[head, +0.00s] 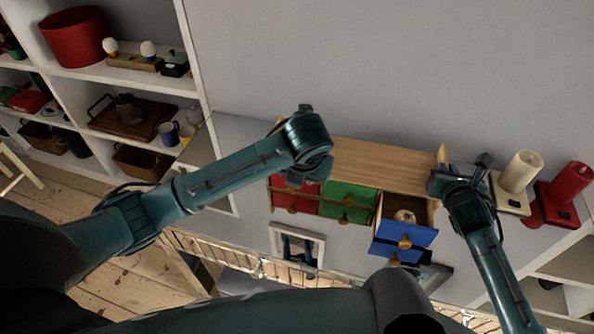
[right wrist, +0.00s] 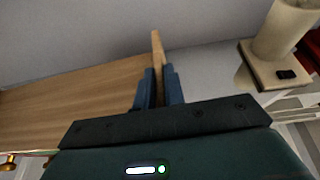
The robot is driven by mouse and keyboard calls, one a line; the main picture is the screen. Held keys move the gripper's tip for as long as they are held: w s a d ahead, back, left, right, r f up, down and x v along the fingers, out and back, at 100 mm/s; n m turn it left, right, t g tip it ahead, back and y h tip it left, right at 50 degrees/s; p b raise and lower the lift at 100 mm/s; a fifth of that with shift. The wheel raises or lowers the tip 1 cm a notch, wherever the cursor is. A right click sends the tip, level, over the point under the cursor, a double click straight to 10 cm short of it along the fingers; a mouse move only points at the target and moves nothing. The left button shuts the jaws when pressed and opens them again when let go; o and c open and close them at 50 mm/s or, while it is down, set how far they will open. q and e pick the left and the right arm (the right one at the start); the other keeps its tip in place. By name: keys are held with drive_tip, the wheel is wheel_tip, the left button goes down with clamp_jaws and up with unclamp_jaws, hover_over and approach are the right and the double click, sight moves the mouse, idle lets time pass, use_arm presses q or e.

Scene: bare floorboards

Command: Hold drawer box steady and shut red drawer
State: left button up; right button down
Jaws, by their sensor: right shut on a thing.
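The wooden drawer box (head: 375,163) stands against the wall. Its red drawer (head: 308,206) is at the left, partly hidden by my left arm; it looks about level with the green drawer front (head: 350,196). The blue drawer (head: 405,234) at the right is pulled out, with a pale lump inside. My right gripper (head: 442,168) is shut on the box's raised right side panel, which stands between its fingers (right wrist: 159,88) in the right wrist view. My left gripper (head: 302,184) is over the red drawer, its fingers largely hidden by its wrist; touching or apart cannot be told.
A small framed thing (head: 297,246) lies in front of the box. Shelves with pots and mugs (head: 169,133) stand at the left.

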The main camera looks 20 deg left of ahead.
use_arm(q)
drive_tip(key=shift+s+r, duration=0.15)
drive_tip(key=shift+r, duration=0.2)
use_arm(e)
drive_tip(key=shift+a, duration=0.1)
drive_tip(key=c, duration=1.4)
unclamp_jaws()
